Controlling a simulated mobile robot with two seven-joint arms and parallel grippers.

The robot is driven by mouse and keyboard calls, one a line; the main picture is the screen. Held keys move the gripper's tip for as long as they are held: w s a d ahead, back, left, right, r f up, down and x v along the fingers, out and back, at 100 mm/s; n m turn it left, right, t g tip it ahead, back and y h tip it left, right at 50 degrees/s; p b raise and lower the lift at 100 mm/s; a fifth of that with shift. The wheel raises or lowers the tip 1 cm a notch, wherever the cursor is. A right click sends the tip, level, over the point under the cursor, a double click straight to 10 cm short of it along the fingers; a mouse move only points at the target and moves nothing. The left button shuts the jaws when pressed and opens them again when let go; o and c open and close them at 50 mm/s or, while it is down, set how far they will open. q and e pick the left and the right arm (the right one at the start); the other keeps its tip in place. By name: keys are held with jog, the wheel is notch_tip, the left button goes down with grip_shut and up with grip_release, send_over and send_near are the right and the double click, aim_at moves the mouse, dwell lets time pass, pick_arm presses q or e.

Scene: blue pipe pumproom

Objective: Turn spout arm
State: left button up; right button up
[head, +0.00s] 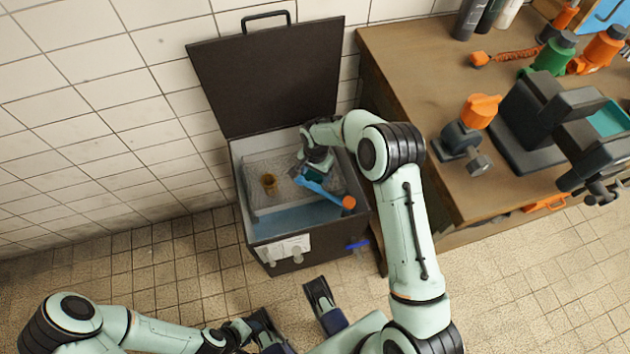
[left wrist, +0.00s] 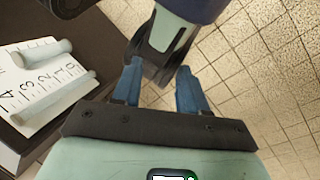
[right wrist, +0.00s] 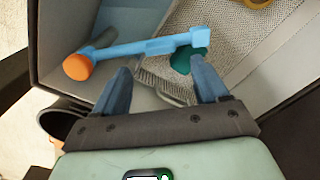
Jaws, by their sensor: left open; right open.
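The spout arm (head: 321,190) is a light blue bar with an orange end, inside the open dark box (head: 305,241). In the right wrist view the spout arm (right wrist: 145,47) slants across, its orange end at left and a green part by its right end. My right gripper (head: 303,174) reaches down into the box at the spout arm's far end. In the right wrist view its open blue fingers (right wrist: 160,72) point at the bar, with nothing held; I cannot tell whether they touch it. My left gripper (left wrist: 159,75) is open and empty, low in front of the box.
The box's lid (head: 268,75) stands raised against the tiled wall. A brass-coloured ring (head: 269,183) sits inside the box. A wooden bench (head: 410,70) with a vise and orange tools stands at right. Tiled floor (head: 170,260) is clear at left.

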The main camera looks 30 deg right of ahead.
aim_at(316, 184)
pick_arm(q)
jog(key=shift+w+a+f+t+b, duration=0.15)
jog(key=shift+w+a+f+b, duration=0.05)
jog(key=shift+w+f, duration=0.2)
jog(key=shift+w+a+f+t+b, duration=0.15)
jog(key=shift+w+f+b, duration=0.1)
jog(key=shift+w, duration=0.2)
pick_arm(e)
notch_tip(316, 184, down, 6)
jog(key=shift+r, duration=0.1)
